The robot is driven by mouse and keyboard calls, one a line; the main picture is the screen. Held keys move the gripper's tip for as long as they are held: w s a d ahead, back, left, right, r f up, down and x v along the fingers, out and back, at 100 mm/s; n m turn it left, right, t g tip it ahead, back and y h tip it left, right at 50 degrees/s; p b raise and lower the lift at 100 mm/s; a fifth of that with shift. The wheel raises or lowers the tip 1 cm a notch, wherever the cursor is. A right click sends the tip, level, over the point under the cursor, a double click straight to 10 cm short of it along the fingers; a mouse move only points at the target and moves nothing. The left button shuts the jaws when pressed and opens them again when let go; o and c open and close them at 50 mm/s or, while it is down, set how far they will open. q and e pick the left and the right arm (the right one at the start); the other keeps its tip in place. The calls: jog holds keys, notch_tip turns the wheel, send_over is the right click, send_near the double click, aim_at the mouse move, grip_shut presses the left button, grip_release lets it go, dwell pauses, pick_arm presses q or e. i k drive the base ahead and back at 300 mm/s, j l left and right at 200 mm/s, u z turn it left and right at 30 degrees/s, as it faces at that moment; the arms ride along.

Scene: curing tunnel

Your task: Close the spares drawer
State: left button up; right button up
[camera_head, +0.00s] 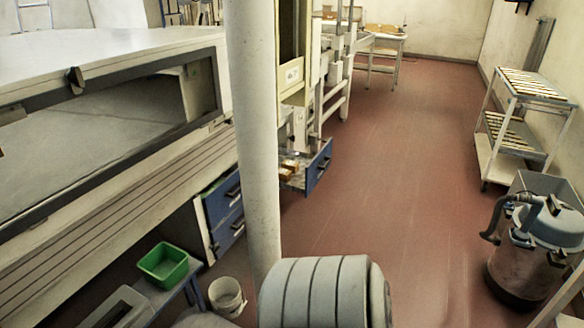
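An open drawer (319,167) with a blue front and black handle is pulled out from under the machine, just right of the grey post. Small orange-brown items (290,168) lie inside it; its label is not readable. A blue drawer cabinet (223,207) with black handles stands left of the post, its visible drawers shut. The post hides the stretch between the cabinet and the open drawer. Neither of my grippers is in view.
The red floor (400,170) right of the drawer is clear. A grey vacuum (530,240) and slatted rack cart (525,125) stand along the right wall. A green bin (163,266) and white bucket (227,297) are lower left. A ribbed grey cylinder fills the bottom middle.

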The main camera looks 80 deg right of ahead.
aim_at(312, 168)
jog(key=z, duration=2.75)
jog(key=i+l+u, duration=0.35)
jog(key=i+l, duration=0.3)
jog(key=i, duration=0.4)
jog(key=i+l+u, duration=0.4)
jog(key=i+l, duration=0.5)
jog(key=i, duration=0.05)
